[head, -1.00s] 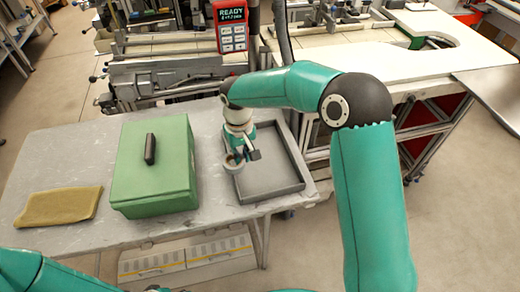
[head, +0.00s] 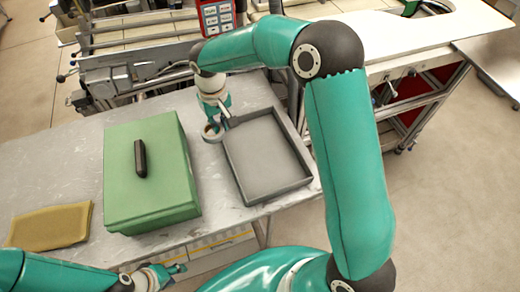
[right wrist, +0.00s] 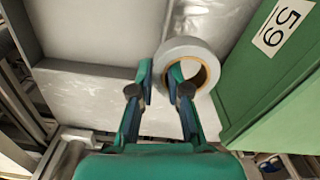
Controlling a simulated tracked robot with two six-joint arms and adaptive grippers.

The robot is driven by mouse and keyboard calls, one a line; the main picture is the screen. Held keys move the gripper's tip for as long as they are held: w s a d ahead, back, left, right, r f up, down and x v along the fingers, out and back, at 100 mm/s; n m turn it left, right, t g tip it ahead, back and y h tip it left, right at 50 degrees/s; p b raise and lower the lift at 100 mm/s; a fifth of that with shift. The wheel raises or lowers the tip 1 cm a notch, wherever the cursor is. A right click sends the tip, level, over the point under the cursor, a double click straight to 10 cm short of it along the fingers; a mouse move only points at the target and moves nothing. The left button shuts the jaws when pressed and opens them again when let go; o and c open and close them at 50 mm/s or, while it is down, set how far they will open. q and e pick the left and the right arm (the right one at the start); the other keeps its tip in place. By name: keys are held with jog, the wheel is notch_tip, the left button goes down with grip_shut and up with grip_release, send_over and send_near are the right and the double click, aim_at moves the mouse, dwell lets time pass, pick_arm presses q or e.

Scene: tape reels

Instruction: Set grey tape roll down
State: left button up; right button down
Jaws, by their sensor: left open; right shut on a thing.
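The grey tape roll (head: 213,139) is in the gap between the green box and the grey tray in the head view. My right gripper (head: 219,122) points down and is shut on the roll's wall. In the right wrist view my right gripper (right wrist: 161,80) has one finger inside the ring of the roll (right wrist: 188,43) and one outside it. I cannot tell whether the roll touches the table. My left gripper (head: 178,272) is open and empty at the bottom of the head view, by the table's front edge.
The green box (head: 150,185) with a black handle stands left of the roll. The shallow grey tray (head: 265,165) to the right is empty. A tan folded cloth or pad (head: 48,227) lies far left. Bare marbled table (head: 75,165) surrounds these things.

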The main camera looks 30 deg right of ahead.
jog(key=shift+d, duration=0.1)
pick_arm(q)
jog(key=shift+o, duration=0.7)
pick_arm(e)
jog(key=shift+r, duration=0.1)
jog(key=shift+s+d+r, duration=0.1)
jog(key=shift+d+r, duration=0.05)
jog(key=shift+d, duration=0.05)
jog(key=s+d+r+n+b, duration=0.1)
jog(key=s+d+r+b, duration=0.15)
jog(key=d+r, duration=0.3)
notch_tip(320, 180, up, 7)
jog(key=n+b, duration=0.1)
jog(key=n, duration=0.1)
send_over(267, 149)
notch_tip(267, 149, down, 20)
jog(key=shift+w+r, duration=0.1)
jog(key=shift+r, duration=0.15)
pick_arm(q)
notch_tip(267, 149, down, 3)
jog(key=shift+s, duration=0.1)
